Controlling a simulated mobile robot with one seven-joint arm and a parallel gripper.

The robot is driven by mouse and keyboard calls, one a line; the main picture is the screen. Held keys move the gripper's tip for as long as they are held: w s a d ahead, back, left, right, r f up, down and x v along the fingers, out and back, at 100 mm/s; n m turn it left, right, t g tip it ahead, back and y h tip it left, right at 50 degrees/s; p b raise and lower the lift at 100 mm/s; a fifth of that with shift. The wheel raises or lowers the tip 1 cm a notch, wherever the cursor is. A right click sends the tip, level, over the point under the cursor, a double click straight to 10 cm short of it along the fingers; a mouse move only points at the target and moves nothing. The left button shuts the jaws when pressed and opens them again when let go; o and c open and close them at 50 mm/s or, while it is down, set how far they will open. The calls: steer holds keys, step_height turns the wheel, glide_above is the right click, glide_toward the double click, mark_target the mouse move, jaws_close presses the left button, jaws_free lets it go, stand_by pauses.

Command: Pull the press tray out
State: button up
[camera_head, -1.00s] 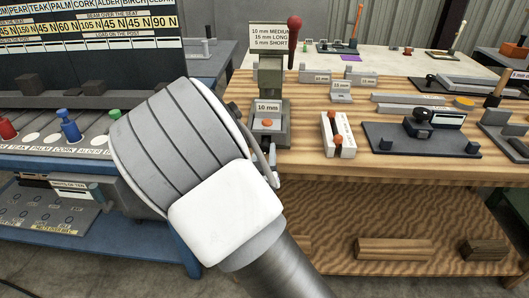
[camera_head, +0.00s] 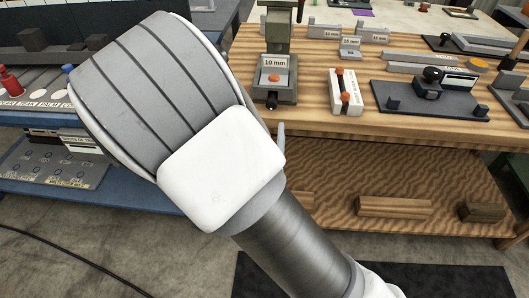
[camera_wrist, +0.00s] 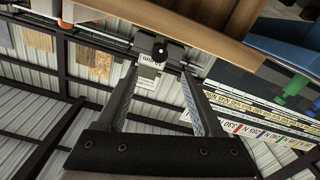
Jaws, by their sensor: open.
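The press (camera_head: 277,38) stands at the left end of the wooden workbench. Its grey tray section (camera_head: 290,97) sits at the foot, below a 10 mm label, with an orange piece (camera_head: 274,77) on top and a dark knob (camera_head: 271,103) at the front. In the wrist view the picture is turned, and a dark round knob (camera_wrist: 163,51) with a light spot shows just beyond the fingertips, next to a white label. My gripper (camera_wrist: 161,72) is open, its fingers on either side of the line to that knob, apparently empty. In the head view my arm hides most of the gripper.
The workbench (camera_head: 400,135) front edge runs below the press. A white box with orange knobs (camera_head: 345,92) and a dark fixture (camera_head: 425,98) stand to the right. A lower shelf (camera_head: 330,200) holds wood blocks. A blue bench (camera_head: 120,190) stands on the left.

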steer(key=s+p, duration=0.8)
steer(key=shift+a, duration=0.15)
stand_by(0.5)
steer(key=w+d+r+m+g+y+p, duration=0.1)
steer(key=w+r+m+g+y+p, duration=0.1)
steer(key=r+g, duration=0.45)
steer(key=w+d+r+m+g+y+p, duration=0.1)
steer(key=d+r+m+g+y+p, duration=0.15)
steer(key=r, duration=0.65)
steer(key=s+d+r+n+g+h+p, duration=0.1)
steer(key=s+d+r+n+g+h, duration=0.1)
steer(key=s+d+r, duration=1)
steer(key=s+d+g+h, duration=0.1)
steer(key=s+h, duration=0.1)
steer(key=s, duration=0.1)
steer(key=shift+s+d+r+p, duration=0.15)
steer(key=shift+d+r+p, duration=0.15)
steer(key=shift+r+p, duration=0.05)
